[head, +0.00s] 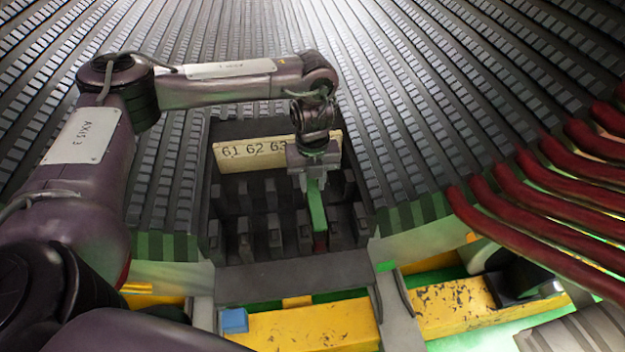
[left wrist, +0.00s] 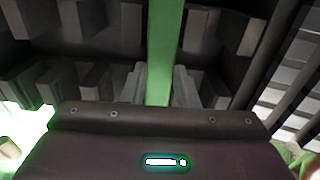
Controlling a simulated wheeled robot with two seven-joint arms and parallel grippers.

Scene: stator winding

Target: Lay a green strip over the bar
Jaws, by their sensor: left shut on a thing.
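My left gripper (head: 313,176) is shut on a green strip (head: 317,208), above the dark slotted block in the middle of the head view. The strip hangs below the fingers, tilted slightly toward the lower right. In the left wrist view, the strip (left wrist: 165,50) runs up from between the fingers (left wrist: 158,92). A small dark red piece (head: 320,242), perhaps the end of the bar, shows at the strip's lower end. I cannot tell whether they touch. The rest of the bar is hidden or not clear. My right gripper is not in view.
A pale plate marked 61 62 63 (head: 240,154) stands behind the gripper. Dark slot posts (head: 275,240) stand close around the strip. Red curved bars (head: 540,205) crowd the right. Yellow beams (head: 310,328) and a small blue block (head: 233,320) lie at the front.

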